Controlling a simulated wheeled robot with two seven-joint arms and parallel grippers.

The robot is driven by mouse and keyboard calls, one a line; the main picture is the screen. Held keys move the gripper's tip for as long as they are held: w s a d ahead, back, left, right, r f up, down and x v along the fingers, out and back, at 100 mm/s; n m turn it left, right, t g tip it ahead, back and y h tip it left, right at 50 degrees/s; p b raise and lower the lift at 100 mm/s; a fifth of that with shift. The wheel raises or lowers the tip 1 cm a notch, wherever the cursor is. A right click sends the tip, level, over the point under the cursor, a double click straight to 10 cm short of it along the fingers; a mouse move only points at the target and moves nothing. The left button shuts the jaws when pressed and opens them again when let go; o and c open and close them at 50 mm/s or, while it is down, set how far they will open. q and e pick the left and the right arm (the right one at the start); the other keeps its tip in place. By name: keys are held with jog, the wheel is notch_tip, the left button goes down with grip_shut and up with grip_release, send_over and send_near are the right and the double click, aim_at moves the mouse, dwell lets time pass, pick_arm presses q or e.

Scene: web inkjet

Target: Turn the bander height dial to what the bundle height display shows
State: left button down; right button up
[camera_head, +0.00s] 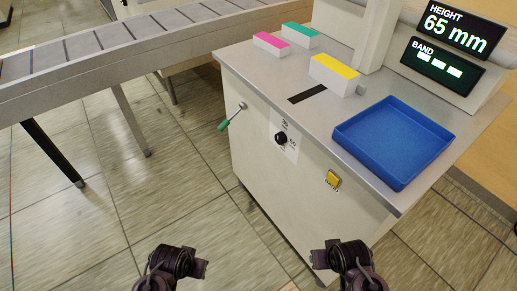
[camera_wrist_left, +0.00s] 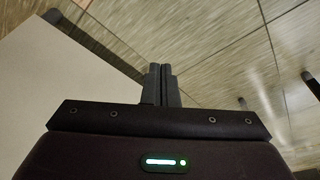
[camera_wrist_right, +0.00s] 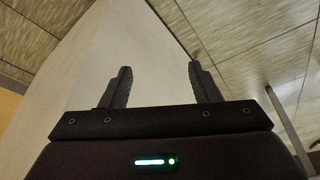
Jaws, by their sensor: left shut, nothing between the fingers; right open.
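The height dial (camera_head: 281,138) is a black knob on a white marked plate on the cabinet's front face; its scale is too small to read. The bundle height display (camera_head: 455,29) at the top right reads "HEIGHT 65 mm". My left gripper (camera_head: 203,263) is low in front of the cabinet, apart from the dial; in the left wrist view its fingers (camera_wrist_left: 161,84) are shut with nothing between them. My right gripper (camera_head: 318,262) is below the dial, apart from it; in the right wrist view its fingers (camera_wrist_right: 160,84) are open and empty.
A green-handled lever (camera_head: 224,125) sticks out left of the dial, and a yellow button (camera_head: 333,180) sits lower right. On the cabinet top (camera_head: 280,75) are pink, green and yellow-topped blocks and a blue tray (camera_head: 439,128). A second display (camera_head: 440,66) reads "BAND". A conveyor (camera_head: 110,45) runs left.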

jog(key=w+a+r+m+t+b, duration=0.1)
jog(key=w+r+m+t, duration=0.15)
jog(key=r, duration=0.35)
jog(key=m+t+y+b, duration=0.1)
jog(key=m+t+y, duration=0.2)
jog(key=m+t, duration=0.8)
send_near(279, 141)
jog(key=w+r+m+g, duration=0.2)
jog(key=x, duration=0.3)
jog(key=b+x, duration=0.1)
jog(key=x, duration=0.2)
jog(key=shift+s+f, duration=0.1)
jog(key=shift+f, duration=0.1)
pick_arm(q)
jog(key=s+f, duration=0.3)
jog(key=f, duration=0.7)
jog(key=s+f+g, duration=0.1)
jog(key=s+f, duration=0.3)
jog(key=f, duration=0.7)
jog(key=shift+s+a+f, duration=0.2)
jog(key=shift+s, duration=0.05)
pick_arm(e)
jog(key=shift+w+a+f, duration=0.2)
jog(key=shift+w+a, duration=0.05)
jog(key=shift+w, duration=0.45)
jog(key=shift+c, duration=0.5)
jog(key=c, duration=0.9)
pick_arm(q)
jog(key=shift+f, duration=0.1)
